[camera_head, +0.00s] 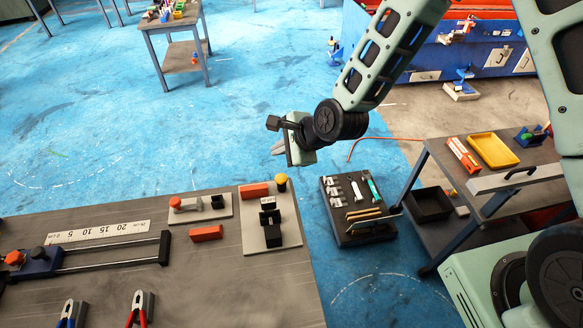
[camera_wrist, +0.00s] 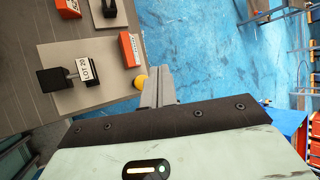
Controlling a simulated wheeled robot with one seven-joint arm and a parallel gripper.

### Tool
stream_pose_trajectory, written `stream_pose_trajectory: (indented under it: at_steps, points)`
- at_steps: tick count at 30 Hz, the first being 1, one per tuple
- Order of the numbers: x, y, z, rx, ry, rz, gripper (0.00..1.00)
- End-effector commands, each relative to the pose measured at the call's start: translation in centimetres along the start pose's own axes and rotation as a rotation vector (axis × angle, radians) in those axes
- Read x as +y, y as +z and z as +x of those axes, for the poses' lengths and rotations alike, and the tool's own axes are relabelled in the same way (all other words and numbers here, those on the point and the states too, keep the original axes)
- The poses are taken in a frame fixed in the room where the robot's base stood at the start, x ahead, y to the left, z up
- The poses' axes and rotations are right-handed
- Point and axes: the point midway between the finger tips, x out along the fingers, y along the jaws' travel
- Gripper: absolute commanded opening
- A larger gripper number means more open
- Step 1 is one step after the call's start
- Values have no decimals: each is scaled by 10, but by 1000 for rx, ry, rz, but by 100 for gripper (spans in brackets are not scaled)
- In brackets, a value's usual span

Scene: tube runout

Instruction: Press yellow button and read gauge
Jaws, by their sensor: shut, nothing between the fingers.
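The yellow button (camera_head: 281,182) is a round cap at the right edge of a pale plate (camera_head: 284,240) on the bench. In the wrist view the button (camera_wrist: 139,82) shows just left of the fingers, which may hide part of it. My gripper (camera_head: 276,149) is shut and empty, above and beyond the button in the head view, apart from it. The closed grey fingers (camera_wrist: 157,76) show in the wrist view. A black device (camera_head: 270,222) with a white label stands on the plate; the label reads LOT 20 (camera_wrist: 86,69) in the wrist view. I cannot make out a gauge reading.
An orange block (camera_head: 254,190) lies beside the button; another (camera_head: 206,233) lies on the bench (camera_head: 220,285). A smaller plate (camera_head: 190,216) carries an orange knob and black parts. A ruler (camera_head: 98,232) and two pliers are left. A dark tool tray (camera_head: 375,235) stands right, beyond blue floor.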

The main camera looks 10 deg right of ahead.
Motion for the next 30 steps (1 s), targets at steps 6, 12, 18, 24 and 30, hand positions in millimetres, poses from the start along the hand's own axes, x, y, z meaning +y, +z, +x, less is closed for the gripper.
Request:
stream_pose_trajectory:
  at_steps: [6, 12, 18, 24, 30]
  points:
    - [-8, -10, 10, -10, -56, 158, 0]
    - [-9, -10, 11, -11, -61, 168, 0]
    - [-8, -11, 11, -10, -60, 166, 0]
    - [-3, -15, 19, -9, -59, 165, 0]
    - [10, -24, 35, -10, -59, 164, 0]
